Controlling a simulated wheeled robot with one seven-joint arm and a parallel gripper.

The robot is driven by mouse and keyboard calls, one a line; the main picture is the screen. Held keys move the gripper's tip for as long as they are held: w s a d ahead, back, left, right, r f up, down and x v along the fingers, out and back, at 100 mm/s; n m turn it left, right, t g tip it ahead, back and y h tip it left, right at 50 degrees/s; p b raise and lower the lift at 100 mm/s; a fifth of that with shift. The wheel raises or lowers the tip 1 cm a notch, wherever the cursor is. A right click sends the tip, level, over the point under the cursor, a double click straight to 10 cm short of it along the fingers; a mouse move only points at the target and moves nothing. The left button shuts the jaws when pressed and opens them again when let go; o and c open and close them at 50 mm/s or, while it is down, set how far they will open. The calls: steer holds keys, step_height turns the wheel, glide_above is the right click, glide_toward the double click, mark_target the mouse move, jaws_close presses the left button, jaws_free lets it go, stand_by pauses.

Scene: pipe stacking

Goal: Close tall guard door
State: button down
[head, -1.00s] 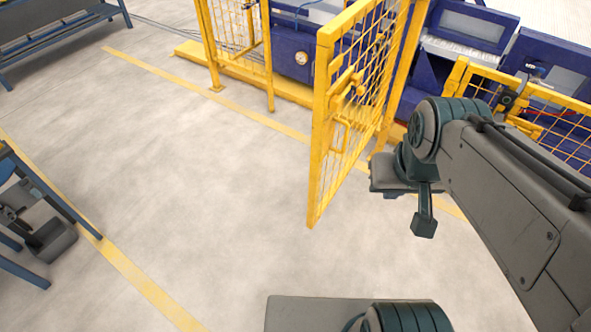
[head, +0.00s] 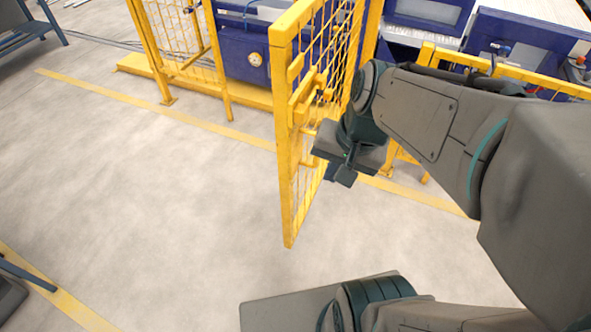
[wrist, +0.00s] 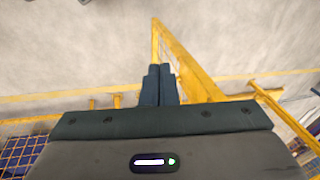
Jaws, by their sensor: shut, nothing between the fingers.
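The tall guard door (head: 284,150) is a yellow frame with yellow mesh. It stands open, swung out toward me from the fence line, with a latch or handle (head: 306,95) on its free-edge side. My gripper (head: 343,180) is just right of the door's mesh face, low beside the panel; I cannot tell whether it touches. In the wrist view my gripper (wrist: 158,72) has its two dark fingers together and empty, with the yellow door frame (wrist: 185,55) beyond and to the right of them.
A yellow fence panel (head: 170,45) stands left of the opening, and a lower yellow fence (head: 440,55) stands at right. Blue machinery (head: 245,52) is behind. A yellow floor line (head: 110,90) crosses the clear grey floor. A blue-grey bench (head: 30,35) is at far left.

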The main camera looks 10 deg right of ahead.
steer(key=w+d+f+m+y+b, duration=0.1)
steer(key=w+f+m+y+b, duration=0.15)
steer(key=f+m+b, duration=0.45)
steer(key=w+d+f+m+y+b, duration=0.1)
steer(key=w+f+m+b, duration=0.3)
steer(key=f, duration=0.5)
steer(key=m+t+y+b, duration=0.25)
steer(key=m+b, duration=0.55)
steer(key=b, duration=0.5)
glide_toward(293, 198)
step_height(293, 198, down, 4)
steer(key=a, duration=0.1)
steer(key=w+a, duration=0.1)
steer(key=shift+w+a, duration=0.25)
steer(key=shift+a, duration=0.15)
steer(key=shift+w+a, duration=0.3)
steer(key=shift+a, duration=0.1)
steer(key=shift+h, duration=0.3)
